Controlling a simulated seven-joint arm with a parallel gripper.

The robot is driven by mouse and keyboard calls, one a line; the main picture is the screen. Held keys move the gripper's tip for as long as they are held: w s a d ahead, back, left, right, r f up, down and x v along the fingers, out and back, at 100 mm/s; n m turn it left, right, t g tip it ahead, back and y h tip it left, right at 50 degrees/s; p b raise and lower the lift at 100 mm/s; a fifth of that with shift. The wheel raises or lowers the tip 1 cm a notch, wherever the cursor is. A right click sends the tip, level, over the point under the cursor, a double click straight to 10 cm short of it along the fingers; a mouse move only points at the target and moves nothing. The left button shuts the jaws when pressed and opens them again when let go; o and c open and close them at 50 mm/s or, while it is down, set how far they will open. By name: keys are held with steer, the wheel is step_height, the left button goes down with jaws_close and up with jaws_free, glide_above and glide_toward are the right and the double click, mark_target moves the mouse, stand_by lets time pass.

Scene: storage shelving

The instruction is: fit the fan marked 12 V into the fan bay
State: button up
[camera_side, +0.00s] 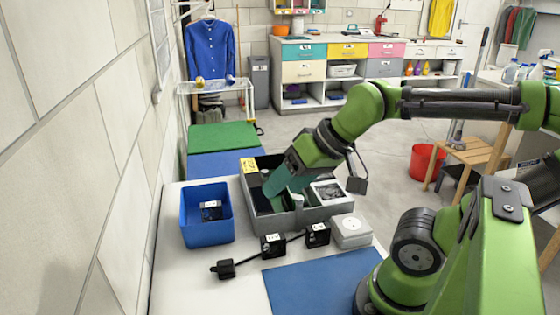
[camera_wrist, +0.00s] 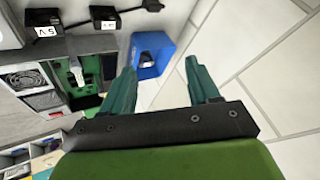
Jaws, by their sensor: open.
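My gripper (camera_side: 284,192) is open and points down over the grey case (camera_side: 298,217), hiding part of its inside. In the wrist view its two teal fingers (camera_wrist: 161,70) stand apart with nothing between them. Two small black blocks with white labels, the left block (camera_side: 272,245) and the right block (camera_side: 317,234), stand in front of the case. In the wrist view one block (camera_wrist: 38,32) reads 5 V, upside down; the label on the other block (camera_wrist: 103,15) is unclear. I cannot make out a 12 V mark or tell which opening is the fan bay.
A blue bin (camera_side: 190,230) left of the case holds a dark labelled item (camera_side: 211,211). A black cable runs to a black plug (camera_side: 225,268). A white box (camera_side: 350,231) stands at the case's right. A round grille (camera_wrist: 27,80) and green board show inside the case.

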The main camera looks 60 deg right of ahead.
steer(key=shift+c, duration=0.3)
steer(key=shift+f, duration=0.1)
steer(key=m+g+h, duration=0.2)
steer(key=m+g, duration=0.5)
steer(key=m, duration=1.6)
glide_above(273, 237)
step_height(273, 237, down, 5)
steer(key=f, duration=1.1)
steer(key=shift+s+a, duration=0.15)
steer(key=shift+s, duration=0.05)
steer(key=shift+w+f, duration=0.15)
steer(key=shift+f, duration=2.5)
jaws_close()
